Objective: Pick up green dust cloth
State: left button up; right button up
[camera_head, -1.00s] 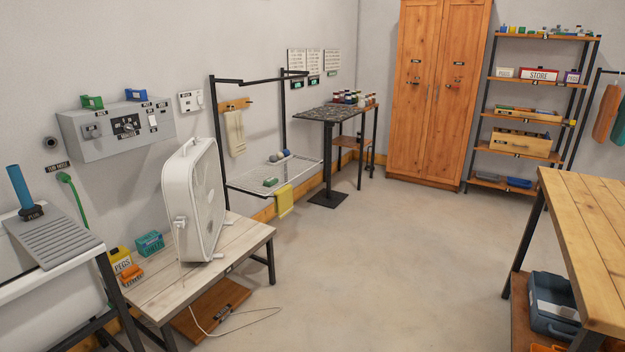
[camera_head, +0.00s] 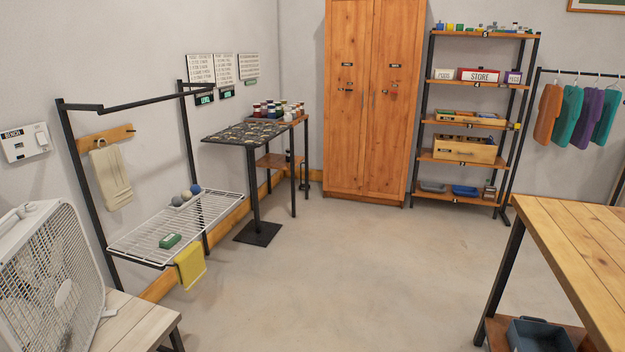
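I cannot pick out a green dust cloth for certain. A small green block-like item (camera_head: 170,241) lies on the white wire shelf (camera_head: 135,245) of the drying rack at the left; I cannot tell if it is a folded cloth. A yellow cloth (camera_head: 190,264) hangs over the shelf's front edge. A beige cloth or towel (camera_head: 111,178) hangs from a wooden peg board above the shelf. Neither of my grippers shows in the head view.
A white box fan (camera_head: 48,280) stands on a pale bench (camera_head: 130,325) at lower left. A dark-topped table (camera_head: 246,134), wooden cabinet (camera_head: 365,110) and shelving (camera_head: 470,121) line the back. A wooden worktable (camera_head: 590,245) is at right. The middle floor is clear.

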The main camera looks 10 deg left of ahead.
aim_at(170, 240)
jog(key=i, duration=2.05)
jog(key=u, duration=1.2)
jog(key=i, duration=1.1)
jog(key=u, duration=1.25)
